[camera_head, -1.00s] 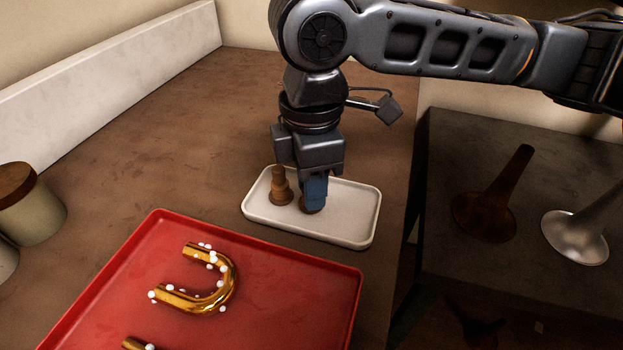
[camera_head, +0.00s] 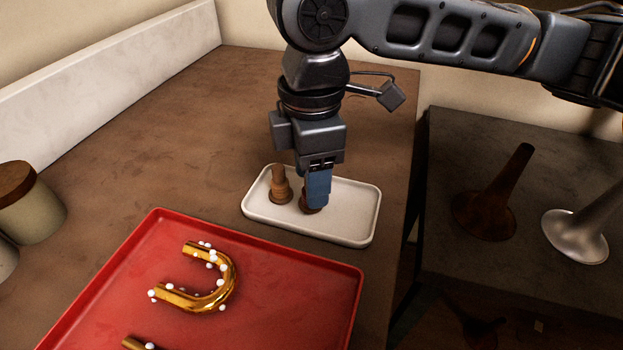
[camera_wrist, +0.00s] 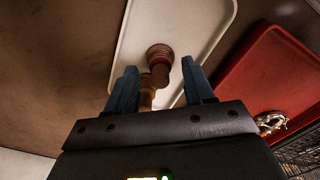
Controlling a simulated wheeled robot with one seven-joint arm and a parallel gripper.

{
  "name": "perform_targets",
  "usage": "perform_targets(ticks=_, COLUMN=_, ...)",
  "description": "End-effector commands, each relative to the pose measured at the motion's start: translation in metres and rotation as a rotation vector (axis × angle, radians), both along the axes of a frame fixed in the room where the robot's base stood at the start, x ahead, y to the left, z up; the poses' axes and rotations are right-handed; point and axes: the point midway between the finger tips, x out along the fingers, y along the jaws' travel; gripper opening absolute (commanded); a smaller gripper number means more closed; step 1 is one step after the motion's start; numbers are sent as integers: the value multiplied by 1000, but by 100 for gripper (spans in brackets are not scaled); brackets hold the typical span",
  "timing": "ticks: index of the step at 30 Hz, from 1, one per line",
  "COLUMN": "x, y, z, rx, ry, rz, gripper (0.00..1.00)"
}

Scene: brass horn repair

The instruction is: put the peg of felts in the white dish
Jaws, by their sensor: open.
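The white dish (camera_head: 350,226) is a shallow rectangular tray on the brown worktop. Two brown turned pegs stand in its left half. The left peg (camera_head: 280,187) shows nearly whole; the other peg (camera_head: 306,207) is mostly hidden behind my gripper (camera_head: 318,203). In the wrist view, a peg end with stacked reddish rings (camera_wrist: 159,56) shows just beyond the fingertips, inside the dish. A golden-brown stem (camera_wrist: 147,93) shows nearer, between the blue fingers. My gripper (camera_wrist: 160,80) is open, pointing down over the dish. Whether its fingers touch a peg cannot be told.
A red tray (camera_head: 120,290) with a brass U-bend (camera_head: 228,282) carrying white beads lies in front of the dish. A lidded jar (camera_head: 32,210) stands at left. Horn bells (camera_head: 578,240) stand on a dark table at right, across a gap. The worktop behind the dish is clear.

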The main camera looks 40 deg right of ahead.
Motion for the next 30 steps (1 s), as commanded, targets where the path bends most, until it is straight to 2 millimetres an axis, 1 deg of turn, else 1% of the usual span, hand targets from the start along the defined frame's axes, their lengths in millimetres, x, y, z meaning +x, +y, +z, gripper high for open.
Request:
perform_targets(ticks=9, x=0, y=0, z=65, rx=-1, ry=-4, rz=2, gripper=53)
perform_targets(ticks=12, x=0, y=0, z=82, rx=-1, ry=-2, rz=1, gripper=53)
perform_targets(ticks=15, x=0, y=0, z=94, rx=-1, ry=-2, rz=0, gripper=53)
perform_targets(ticks=18, x=0, y=0, z=102, rx=-1, ry=-1, rz=0, gripper=53)
perform_targets(ticks=21, x=0, y=0, z=105, rx=-1, ry=0, rz=1, gripper=53)
perform_targets(ticks=30, x=0, y=0, z=105, rx=-1, ry=0, rz=1, gripper=53)
